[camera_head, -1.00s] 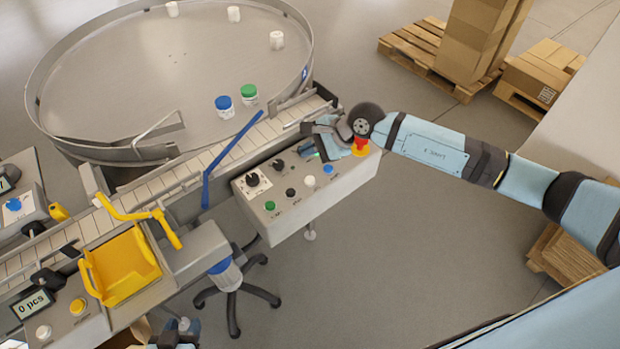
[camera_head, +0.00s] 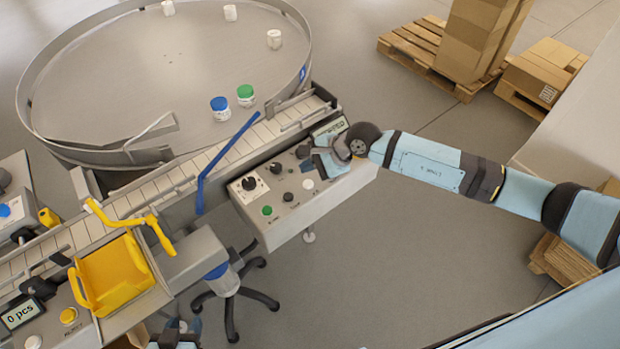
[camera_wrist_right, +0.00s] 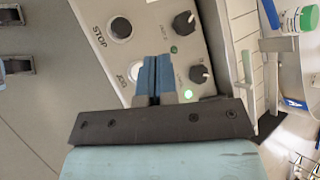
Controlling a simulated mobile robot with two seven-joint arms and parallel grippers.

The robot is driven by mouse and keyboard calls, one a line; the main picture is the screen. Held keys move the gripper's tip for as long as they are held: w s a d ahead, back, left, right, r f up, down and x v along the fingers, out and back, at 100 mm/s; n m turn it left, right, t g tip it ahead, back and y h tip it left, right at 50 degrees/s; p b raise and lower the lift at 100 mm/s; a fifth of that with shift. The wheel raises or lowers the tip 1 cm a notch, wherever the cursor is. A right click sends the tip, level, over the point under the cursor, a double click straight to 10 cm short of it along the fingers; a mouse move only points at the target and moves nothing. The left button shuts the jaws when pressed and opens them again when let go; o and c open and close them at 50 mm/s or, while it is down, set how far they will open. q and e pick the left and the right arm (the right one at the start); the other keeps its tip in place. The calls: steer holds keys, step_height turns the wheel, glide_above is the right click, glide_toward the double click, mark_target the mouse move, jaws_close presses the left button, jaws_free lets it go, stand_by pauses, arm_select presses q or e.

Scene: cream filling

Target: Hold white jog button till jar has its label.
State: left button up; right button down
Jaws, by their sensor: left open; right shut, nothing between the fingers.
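The white jog button (camera_head: 308,184) is on the sloped grey control panel (camera_head: 318,208) in the head view. In the right wrist view, the white button (camera_wrist_right: 134,72) sits beside the JOG lettering, partly hidden by my fingers. My right gripper (camera_head: 322,164) is shut and empty, its tips close beside the button; contact cannot be told. Its fingertips (camera_wrist_right: 153,60) show in the wrist view. My left gripper (camera_head: 174,335) is open at the bottom edge, mostly cut off. A blue-lidded jar (camera_head: 221,110) and a green-lidded jar (camera_head: 245,97) stand on the round table; which jar is meant is unclear.
Black knobs (camera_head: 251,184) and a green button (camera_head: 267,210) share the panel. A blue bar (camera_head: 225,158) crosses the conveyor (camera_head: 190,170). A yellow bin (camera_head: 110,275) and a 0 pcs display (camera_head: 22,313) are at lower left.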

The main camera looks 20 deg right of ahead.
mark_target(309, 184)
steer(key=f, duration=0.1)
steer(key=f+b, duration=0.2)
steer(key=shift+w+d+f, duration=0.15)
steer(key=shift+w+f, duration=0.05)
steer(key=shift+w, duration=0.1)
steer(key=shift+s+b, duration=0.3)
steer(key=shift+b, duration=0.1)
steer(key=shift+a, duration=0.2)
steer(key=shift+w+d+f, duration=0.1)
steer(key=shift+f, duration=0.05)
stand_by(0.6)
steer(key=shift+f, duration=0.1)
stand_by(0.4)
steer(key=shift+f+b, duration=0.25)
steer(key=shift+b, duration=0.25)
